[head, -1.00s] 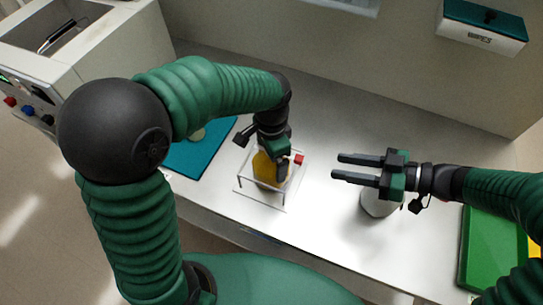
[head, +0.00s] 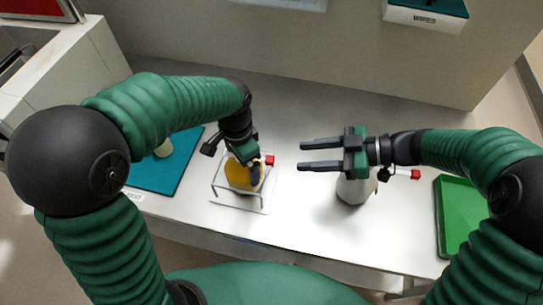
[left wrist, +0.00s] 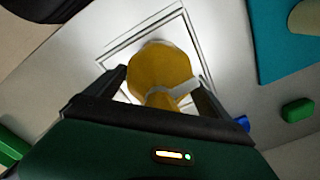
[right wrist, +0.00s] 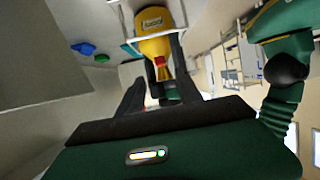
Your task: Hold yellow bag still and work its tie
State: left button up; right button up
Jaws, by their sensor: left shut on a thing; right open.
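The yellow bag (head: 241,176) stands inside a clear wire-edged stand (head: 226,200) on the bench. My left gripper (head: 250,162) is shut on the bag's upper part from above. The left wrist view shows the bag (left wrist: 158,68) between its fingers, with a pale strap (left wrist: 187,88) at the narrowed neck. A red tab (head: 270,160) sticks out beside the left gripper; it also shows at the bag's neck in the right wrist view (right wrist: 160,62). My right gripper (head: 303,155) is open and empty, its fingers pointing left toward the red tab, with a gap between them.
A white bottle (head: 354,190) with a red-tipped nozzle stands below the right gripper. A teal mat (head: 172,178) with a pale round item lies left of the stand, and a green tray (head: 456,225) lies at the right. The bench behind the grippers is clear.

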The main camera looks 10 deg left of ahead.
aim_at(273, 158)
jog(key=x, duration=0.9)
jog(key=shift+d, duration=0.1)
grip_shut()
dwell(0.9)
